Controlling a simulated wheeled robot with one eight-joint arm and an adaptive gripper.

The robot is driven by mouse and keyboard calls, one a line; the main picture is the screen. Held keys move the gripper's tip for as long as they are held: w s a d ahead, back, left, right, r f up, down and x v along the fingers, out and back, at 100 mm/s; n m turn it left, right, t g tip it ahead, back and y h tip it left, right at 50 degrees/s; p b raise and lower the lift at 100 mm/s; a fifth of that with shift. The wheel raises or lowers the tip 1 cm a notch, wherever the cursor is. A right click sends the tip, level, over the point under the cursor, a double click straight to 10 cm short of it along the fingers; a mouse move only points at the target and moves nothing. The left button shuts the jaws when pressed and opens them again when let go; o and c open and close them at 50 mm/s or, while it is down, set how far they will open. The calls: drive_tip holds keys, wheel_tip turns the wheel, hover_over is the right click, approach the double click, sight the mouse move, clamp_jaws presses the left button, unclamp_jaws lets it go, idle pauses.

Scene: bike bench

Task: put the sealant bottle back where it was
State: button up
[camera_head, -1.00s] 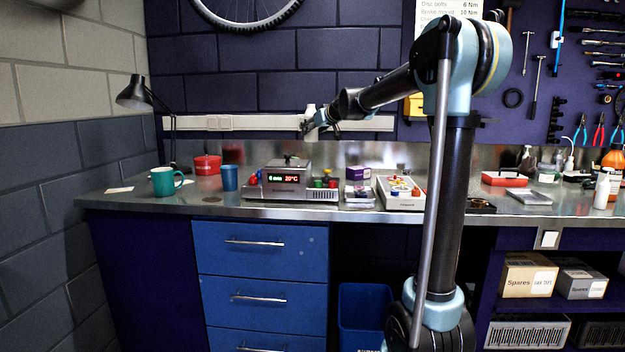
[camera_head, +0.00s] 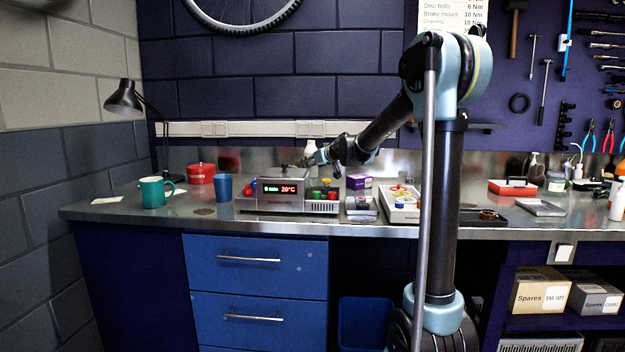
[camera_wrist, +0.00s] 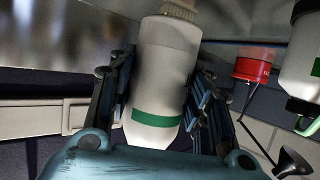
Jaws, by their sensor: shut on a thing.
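The sealant bottle is a white bottle with a green band and a pale cap. In the wrist view the bottle (camera_wrist: 165,75) lies between the two fingers of my gripper (camera_wrist: 158,95), which is shut on it. In the head view the bottle (camera_head: 310,149) is small and shows just above my gripper (camera_head: 314,160), near the back of the bench. They are above or behind the device with a red display (camera_head: 282,201). Whether the bottle's base touches anything is hidden.
A blue cup (camera_head: 223,187), a red tin (camera_head: 201,173) and a teal mug (camera_head: 154,192) stand left of the device. A purple box (camera_head: 359,182) and a white tray (camera_head: 401,215) are to its right. A black lamp (camera_head: 124,99) leans at the left.

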sight(315, 173)
drive_tip(key=shift+f, duration=2.35)
drive_tip(key=o, duration=1.2)
drive_tip(key=v, duration=1.2)
